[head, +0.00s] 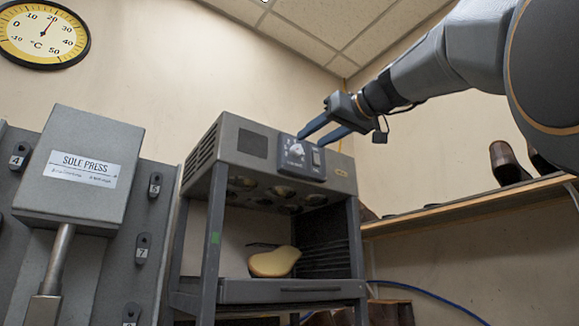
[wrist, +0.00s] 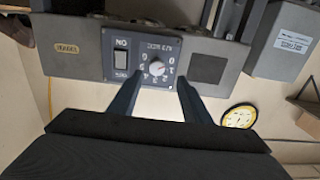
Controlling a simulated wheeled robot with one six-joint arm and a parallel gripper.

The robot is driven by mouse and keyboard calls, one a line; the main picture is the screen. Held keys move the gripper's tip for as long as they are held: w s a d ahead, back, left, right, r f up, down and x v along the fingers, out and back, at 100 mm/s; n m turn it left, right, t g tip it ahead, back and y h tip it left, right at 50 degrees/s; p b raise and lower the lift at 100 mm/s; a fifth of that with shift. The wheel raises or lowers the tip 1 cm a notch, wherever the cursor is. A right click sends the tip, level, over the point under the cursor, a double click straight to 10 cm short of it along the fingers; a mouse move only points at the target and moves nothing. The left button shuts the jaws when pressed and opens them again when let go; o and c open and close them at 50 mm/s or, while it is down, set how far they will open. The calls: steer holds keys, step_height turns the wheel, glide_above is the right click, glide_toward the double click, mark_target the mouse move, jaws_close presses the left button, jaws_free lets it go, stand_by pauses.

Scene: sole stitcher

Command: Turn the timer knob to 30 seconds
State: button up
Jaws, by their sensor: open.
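The timer knob (head: 296,149) is a small pale dial on the dark control panel (head: 309,172) at the front top of a grey heater cabinet. In the wrist view, which is upside down, the knob (wrist: 156,70) sits inside a ring of printed numbers. The number it points to is too small to read surely. My gripper (head: 308,140) is open and empty, with its two dark blue fingers reaching toward the panel. In the wrist view the fingertips (wrist: 159,80) lie either side of the knob. I cannot tell whether they touch anything.
A black rocker switch (wrist: 121,66) is beside the knob on the same panel. A tan sole (head: 274,262) lies in the cabinet below. A sole press (head: 85,165) stands at left, and a shelf with shoes (head: 508,163) is at right.

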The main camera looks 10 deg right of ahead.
mark_target(299, 149)
steer(key=shift+d+p+x, duration=0.15)
steer(key=shift+p+x, duration=0.45)
steer(key=shift+x, duration=0.95)
steer(key=shift+d+p+x, duration=0.1)
steer(key=shift+p+x, duration=0.5)
steer(key=shift+x, duration=1)
steer(key=shift+w, duration=0.1)
steer(key=c, duration=1)
steer(key=shift+c, duration=0.2)
